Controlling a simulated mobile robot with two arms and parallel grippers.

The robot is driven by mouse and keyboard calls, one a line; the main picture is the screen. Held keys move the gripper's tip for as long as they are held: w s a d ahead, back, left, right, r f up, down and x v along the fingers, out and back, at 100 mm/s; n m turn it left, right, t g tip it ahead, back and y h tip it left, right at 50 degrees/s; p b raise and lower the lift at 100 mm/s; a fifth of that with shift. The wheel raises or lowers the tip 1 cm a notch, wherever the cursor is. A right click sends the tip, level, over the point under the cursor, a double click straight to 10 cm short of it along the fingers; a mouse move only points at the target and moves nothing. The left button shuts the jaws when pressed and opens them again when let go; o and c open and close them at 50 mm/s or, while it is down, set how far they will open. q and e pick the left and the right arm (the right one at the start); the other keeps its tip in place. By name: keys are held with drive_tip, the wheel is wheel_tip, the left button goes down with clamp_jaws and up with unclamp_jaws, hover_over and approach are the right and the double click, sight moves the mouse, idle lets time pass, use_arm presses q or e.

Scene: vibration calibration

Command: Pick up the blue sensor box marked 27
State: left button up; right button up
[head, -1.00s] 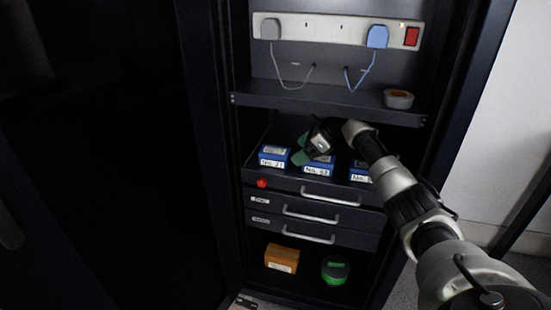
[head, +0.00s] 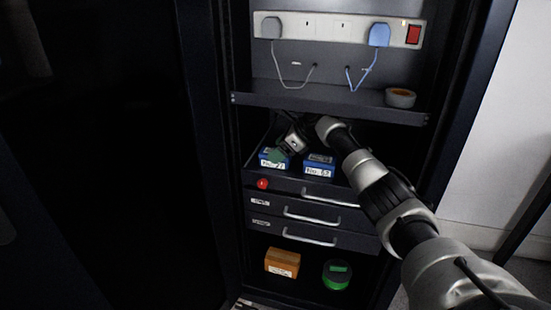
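The left blue sensor box (head: 264,163) sits on the cabinet's drawer shelf. Its white label is small and blurred and seems to read 27. My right gripper (head: 279,155) is over this box, its greenish fingertip covering part of the box's top and front. Whether it touches the box or is open cannot be told. A second blue box (head: 319,168) with a different, blurred number stands just to the right. My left gripper is not in view.
My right arm crosses the right side of the cabinet. An upper shelf (head: 330,101) with a tape roll (head: 400,97) hangs above the boxes. A red round object (head: 262,184) is at the drawer front. Below are an orange box (head: 283,262) and a green-black round item (head: 337,274).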

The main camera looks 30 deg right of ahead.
drive_tip(key=c, duration=0.8)
drive_tip(key=shift+o, duration=0.2)
